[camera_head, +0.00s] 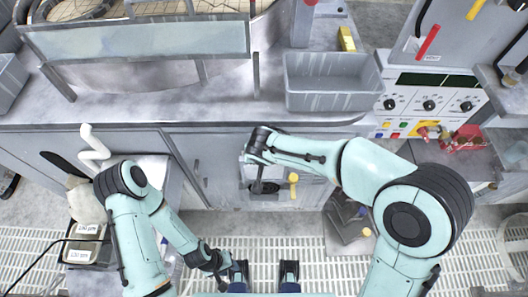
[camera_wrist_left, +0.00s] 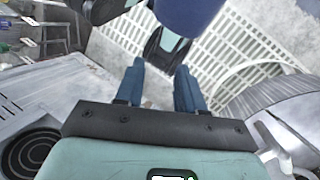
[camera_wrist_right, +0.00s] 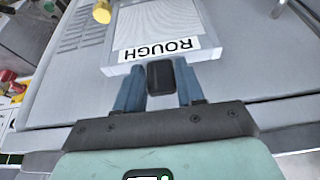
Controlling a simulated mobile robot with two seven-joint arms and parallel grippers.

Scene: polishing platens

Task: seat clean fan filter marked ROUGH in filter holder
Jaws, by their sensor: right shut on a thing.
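The filter marked ROUGH (camera_wrist_right: 165,30) is a pale square frame with a fine grey mesh, a label and a black grip tab (camera_wrist_right: 160,77). My right gripper (camera_wrist_right: 160,88) is shut on this tab. In the right wrist view the filter lies close over the grey louvred panel; its far edge is cut off. I cannot tell whether it touches the holder, which I cannot make out. In the head view the right arm hides most of this spot on the cabinet front. My left gripper (camera_wrist_left: 160,68) is open and empty, low over the floor.
A yellow knob (camera_head: 293,178) sits beside the work spot and also shows in the right wrist view (camera_wrist_right: 101,12). A grey bin (camera_head: 333,82) stands on the bench above. Labelled containers (camera_head: 88,229) stand at left. An instrument panel (camera_head: 430,103) is at right.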

